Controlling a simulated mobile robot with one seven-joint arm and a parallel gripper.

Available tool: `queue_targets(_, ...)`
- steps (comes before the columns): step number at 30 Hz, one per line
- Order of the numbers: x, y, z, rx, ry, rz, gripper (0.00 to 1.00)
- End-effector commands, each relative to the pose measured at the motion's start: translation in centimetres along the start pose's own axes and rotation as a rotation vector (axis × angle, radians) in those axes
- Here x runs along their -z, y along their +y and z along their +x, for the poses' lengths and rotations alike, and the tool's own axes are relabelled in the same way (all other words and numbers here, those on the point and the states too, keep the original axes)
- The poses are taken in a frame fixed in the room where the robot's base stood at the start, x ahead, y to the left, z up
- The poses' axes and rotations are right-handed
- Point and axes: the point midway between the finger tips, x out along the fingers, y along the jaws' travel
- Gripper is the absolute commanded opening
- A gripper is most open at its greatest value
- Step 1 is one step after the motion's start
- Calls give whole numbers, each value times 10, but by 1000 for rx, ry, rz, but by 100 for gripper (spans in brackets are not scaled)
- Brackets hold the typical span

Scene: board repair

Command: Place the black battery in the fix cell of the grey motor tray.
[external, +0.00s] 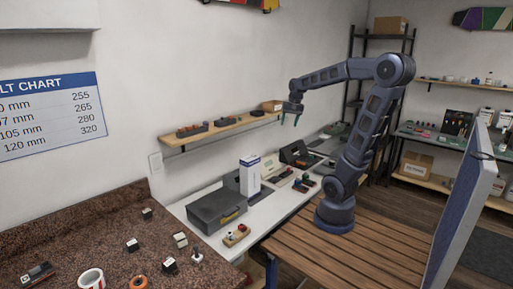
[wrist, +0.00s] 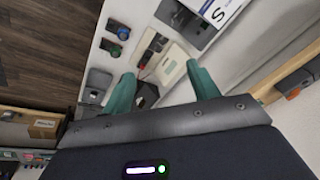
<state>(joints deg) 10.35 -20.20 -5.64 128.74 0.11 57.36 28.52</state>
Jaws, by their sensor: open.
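My gripper (external: 291,114) is in the air above the white bench, near the wall shelf. In the wrist view its teal fingers (wrist: 163,88) are spread apart with nothing held between them. Small dark parts (external: 303,181) with green and red bits stand on the bench below; they also show at the upper left of the wrist view (wrist: 115,38). A beige device (wrist: 172,62) lies beyond the fingertips, with a dark tray with red bits (wrist: 152,45) beside it. I cannot tell for sure which item is the black battery or the grey motor tray.
A grey case (external: 216,208) and an upright white box (external: 249,176) stand on the bench. The wall shelf (external: 222,130) with small bins is close to my gripper. A blue panel (external: 462,205) stands at the right. A granite counter (external: 105,235) holds small parts.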

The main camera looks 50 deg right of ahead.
Motion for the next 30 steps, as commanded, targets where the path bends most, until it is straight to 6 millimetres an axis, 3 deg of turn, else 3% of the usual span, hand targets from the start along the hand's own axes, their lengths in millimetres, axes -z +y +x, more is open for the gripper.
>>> queue_targets(1,-19,-2,-5,14,11,-67,60)
queue_targets(6,-75,-2,-12,47,44,-295,60)
queue_targets(15,-156,11,-10,83,112,-650,60)
queue_targets(21,-178,17,-6,89,134,-757,60)
queue_targets(30,-180,18,-5,89,136,-771,60)
